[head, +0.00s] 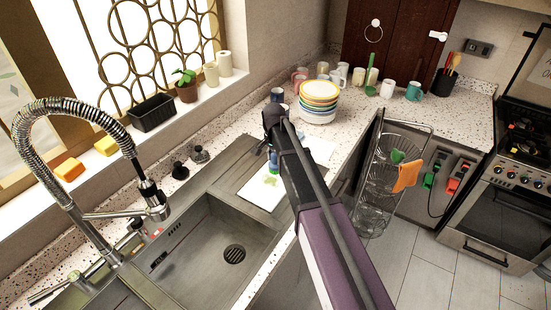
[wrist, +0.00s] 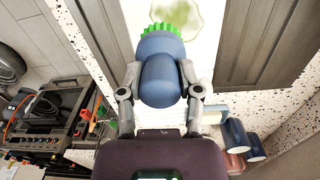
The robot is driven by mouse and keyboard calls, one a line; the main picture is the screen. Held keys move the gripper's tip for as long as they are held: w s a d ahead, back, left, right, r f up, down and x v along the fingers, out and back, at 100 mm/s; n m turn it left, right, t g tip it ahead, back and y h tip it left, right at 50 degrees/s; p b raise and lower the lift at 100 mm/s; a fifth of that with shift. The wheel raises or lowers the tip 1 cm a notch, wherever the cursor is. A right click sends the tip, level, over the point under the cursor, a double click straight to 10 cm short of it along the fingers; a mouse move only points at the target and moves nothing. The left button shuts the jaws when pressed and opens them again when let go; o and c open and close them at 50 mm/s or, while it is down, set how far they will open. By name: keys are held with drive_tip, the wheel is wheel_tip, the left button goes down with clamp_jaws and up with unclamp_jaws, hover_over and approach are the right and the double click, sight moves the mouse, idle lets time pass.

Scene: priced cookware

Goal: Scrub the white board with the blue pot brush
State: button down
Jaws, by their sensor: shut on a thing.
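My gripper (wrist: 160,72) is shut on the blue pot brush (wrist: 161,80), with a finger on each side of its rounded blue body. The brush's green bristles (wrist: 172,28) point toward the white board (wrist: 204,58). In the head view, the white board (head: 256,195) lies by the sink, partly hidden by my arm. A pale green stain (wrist: 184,18) is on the board near the bristles; the stain also shows in the head view (head: 271,181). A little of the blue brush (head: 273,161) shows beside my arm. I cannot tell whether the bristles touch the board.
The sink basin (head: 215,245) and tall coiled tap (head: 85,115) are left of the board. A stack of coloured bowls (head: 319,103) stands behind it, with several mugs near. A wire rack (head: 375,190) stands on the right, before the stove (head: 510,180).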

drive_tip(key=shift+f+b, duration=0.5)
drive_tip(key=shift+f, duration=0.3)
drive_tip(key=shift+r, duration=0.1)
drive_tip(key=shift+w+d+r+p, duration=0.15)
drive_tip(key=shift+d+r+p, duration=0.1)
drive_tip(key=shift+r+p, duration=0.55)
drive_tip(key=shift+a+r, duration=0.2)
drive_tip(key=shift+r, duration=0.1)
drive_tip(key=shift+a+f, duration=0.1)
drive_tip(key=shift+a, duration=0.05)
drive_tip(key=shift+f, duration=0.2)
